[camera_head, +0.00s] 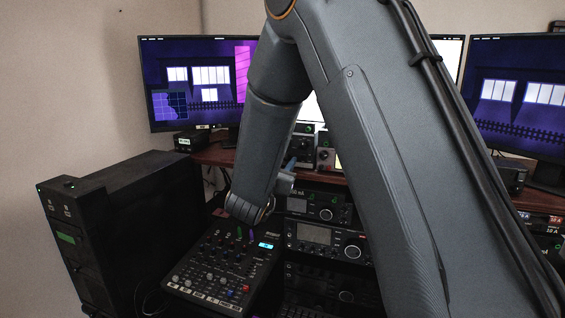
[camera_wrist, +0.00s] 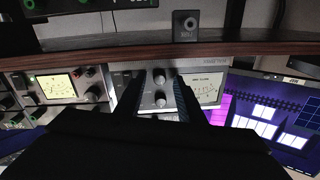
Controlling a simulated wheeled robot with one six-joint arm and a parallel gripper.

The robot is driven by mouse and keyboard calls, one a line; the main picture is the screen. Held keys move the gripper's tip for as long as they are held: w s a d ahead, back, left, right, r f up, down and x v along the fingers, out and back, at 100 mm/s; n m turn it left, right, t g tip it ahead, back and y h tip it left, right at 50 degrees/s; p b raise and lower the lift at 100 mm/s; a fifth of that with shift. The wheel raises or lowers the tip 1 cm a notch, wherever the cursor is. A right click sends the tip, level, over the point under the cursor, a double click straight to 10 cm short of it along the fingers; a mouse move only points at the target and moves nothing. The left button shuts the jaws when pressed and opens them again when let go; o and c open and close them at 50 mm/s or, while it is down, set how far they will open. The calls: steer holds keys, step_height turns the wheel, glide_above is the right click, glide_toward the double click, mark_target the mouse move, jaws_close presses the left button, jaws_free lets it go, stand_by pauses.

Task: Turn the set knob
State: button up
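In the wrist view, a pale instrument panel (camera_wrist: 206,86) carries a small upper knob (camera_wrist: 159,76) and a larger lower knob (camera_wrist: 160,99). Both show between the two dark fingers of my gripper (camera_wrist: 160,84), one finger on each side. The gripper is open, with a clear gap between the fingers. I cannot tell whether a finger touches either knob, and no label marking the set knob is readable. In the head view my arm covers the middle of the scene, and the gripper's fingers are hidden.
A neighbouring unit (camera_wrist: 56,86) with a screen and knobs stands at left, and a monitor (camera_wrist: 275,115) at right. In the head view, a mixer (camera_head: 219,266), stacked radio units (camera_head: 322,236) and a black cabinet (camera_head: 125,220) crowd the desk.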

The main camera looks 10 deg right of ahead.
steer(key=b+v, duration=0.2)
steer(key=v, duration=0.5)
steer(key=shift+s+a, duration=0.2)
steer(key=shift+s, duration=0.15)
steer(key=s+a+f+n+g+y, duration=0.1)
steer(key=s+f+n+g+y, duration=0.2)
steer(key=f+y, duration=0.3)
steer(key=s+a+f+n+g+y, duration=0.1)
steer(key=s+f+n+g+y, duration=0.2)
steer(key=f, duration=0.4)
steer(key=s+d+f+g, duration=0.2)
steer(key=s+g, duration=0.1)
steer(key=s, duration=0.4)
steer(key=s+d+f+n+g, duration=0.1)
steer(key=s+d+f+g, duration=0.1)
steer(key=s, duration=0.5)
steer(key=s+d+f+n+g, duration=0.1)
steer(key=s+g, duration=0.3)
steer(key=s, duration=0.4)
steer(key=shift+d+f, duration=0.5)
steer(key=shift+f, duration=0.25)
